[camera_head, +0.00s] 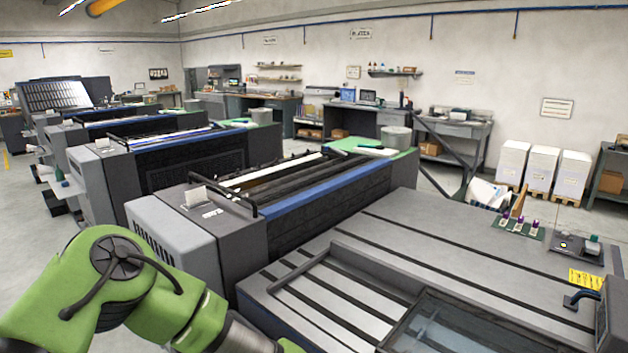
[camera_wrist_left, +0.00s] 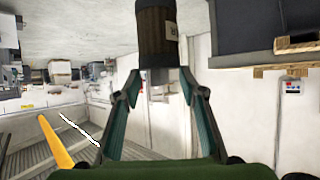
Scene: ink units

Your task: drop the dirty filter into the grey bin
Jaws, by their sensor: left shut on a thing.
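My right gripper is not in view.
A large grey flat machine bed (camera_head: 400,240) with slots and a glass panel fills the lower right. A press with a blue edge (camera_head: 330,183) lies beyond my arm. Similar grey containers (camera_head: 262,116) stand on machines farther back. Open floor (camera_head: 440,180) shows behind the bed.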

